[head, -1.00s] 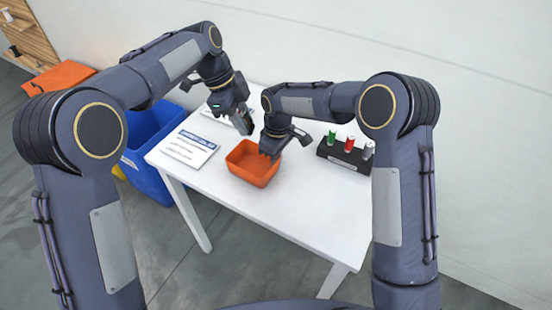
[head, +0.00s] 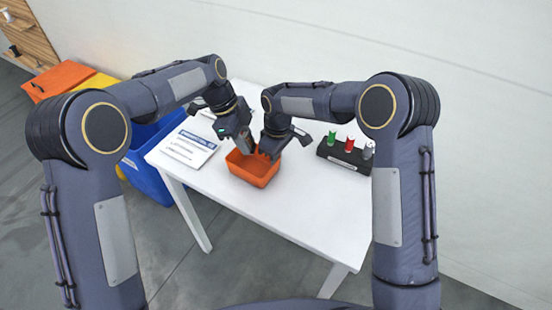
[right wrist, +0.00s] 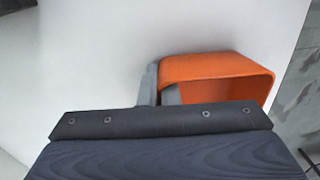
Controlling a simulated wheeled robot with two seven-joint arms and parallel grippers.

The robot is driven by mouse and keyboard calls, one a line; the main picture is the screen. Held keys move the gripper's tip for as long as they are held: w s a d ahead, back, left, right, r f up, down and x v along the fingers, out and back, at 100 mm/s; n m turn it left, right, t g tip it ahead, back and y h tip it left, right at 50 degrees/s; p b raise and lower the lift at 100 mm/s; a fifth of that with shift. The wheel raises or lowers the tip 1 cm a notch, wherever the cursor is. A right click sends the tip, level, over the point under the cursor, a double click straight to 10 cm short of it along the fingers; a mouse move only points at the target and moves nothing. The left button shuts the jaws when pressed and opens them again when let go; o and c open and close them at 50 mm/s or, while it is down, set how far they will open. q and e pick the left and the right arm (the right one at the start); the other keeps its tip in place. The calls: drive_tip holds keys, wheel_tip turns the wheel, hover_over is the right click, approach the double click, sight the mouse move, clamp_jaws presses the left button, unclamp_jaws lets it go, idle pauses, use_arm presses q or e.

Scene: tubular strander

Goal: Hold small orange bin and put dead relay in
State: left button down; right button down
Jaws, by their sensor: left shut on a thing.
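The small orange bin (head: 254,170) stands on the white table, open side up. It also shows in the right wrist view (right wrist: 222,68). My right gripper (head: 270,152) is at the bin's rim; in the right wrist view its fingers (right wrist: 160,88) stand on either side of the bin wall, close on it. My left gripper (head: 245,148) points down over the bin's far left part, shut on a small greyish thing, which fits the dead relay. That thing is mostly hidden by the fingers, and its exact height over the bin is hard to tell.
A printed sheet (head: 188,148) lies left on the white table (head: 290,205). A blue bin (head: 148,180) is on the floor left of the table. The table's front is clear.

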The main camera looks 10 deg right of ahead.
use_arm(q)
drive_tip(key=shift+f, duration=1.9)
drive_tip(key=c, duration=1)
unclamp_jaws()
drive_tip(key=v, duration=1.2)
use_arm(e)
drive_tip(key=c, duration=1.6)
unclamp_jaws()
